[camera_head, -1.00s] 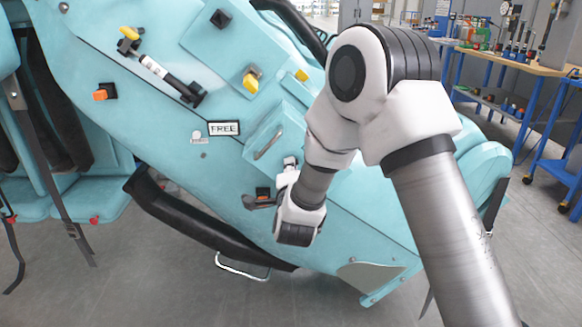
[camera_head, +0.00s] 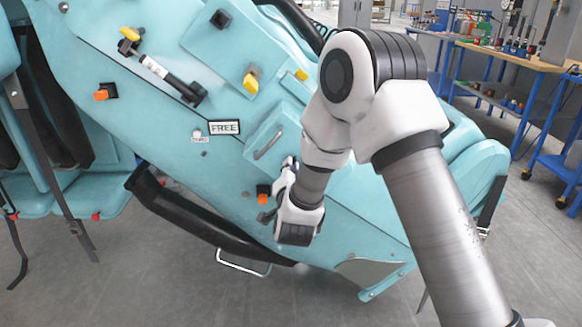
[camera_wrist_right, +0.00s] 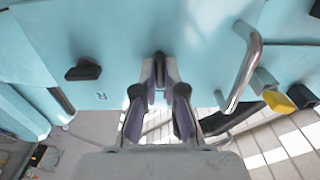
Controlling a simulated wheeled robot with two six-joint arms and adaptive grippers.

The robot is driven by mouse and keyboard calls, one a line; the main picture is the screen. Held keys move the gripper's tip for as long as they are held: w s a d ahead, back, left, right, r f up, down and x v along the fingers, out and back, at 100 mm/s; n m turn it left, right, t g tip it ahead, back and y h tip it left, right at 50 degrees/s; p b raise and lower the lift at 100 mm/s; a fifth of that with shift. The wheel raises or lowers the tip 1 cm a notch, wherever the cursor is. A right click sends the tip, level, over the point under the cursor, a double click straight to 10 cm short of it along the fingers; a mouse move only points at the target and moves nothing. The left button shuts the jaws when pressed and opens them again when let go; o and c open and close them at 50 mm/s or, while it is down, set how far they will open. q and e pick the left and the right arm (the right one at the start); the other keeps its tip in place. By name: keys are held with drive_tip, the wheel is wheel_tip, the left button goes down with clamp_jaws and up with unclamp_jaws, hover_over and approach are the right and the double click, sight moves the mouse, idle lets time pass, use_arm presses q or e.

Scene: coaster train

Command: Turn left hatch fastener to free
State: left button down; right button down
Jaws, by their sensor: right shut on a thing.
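The sloping turquoise panel carries a FREE label (camera_head: 225,127) beside a smaller white label (camera_head: 199,134). A raised turquoise box with a metal handle (camera_head: 268,146) is just to the right; the handle also shows in the wrist view (camera_wrist_right: 245,65). My right gripper (camera_head: 266,215) is low on the panel, beside an orange-and-black block (camera_head: 263,195). In the wrist view its fingers (camera_wrist_right: 158,95) are shut on a small dark fastener (camera_wrist_right: 158,60) at the panel. The fingers partly hide it; its turn position is unclear. My left gripper is out of view.
A black knob (camera_wrist_right: 83,70) sits left of my fingers in the wrist view. A cluttered workbench (camera_head: 510,58) stands behind.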

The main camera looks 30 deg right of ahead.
drive_tip(key=c, duration=1.3)
unclamp_jaws()
drive_tip(key=shift+o, duration=0.2)
drive_tip(key=v, duration=1.2)
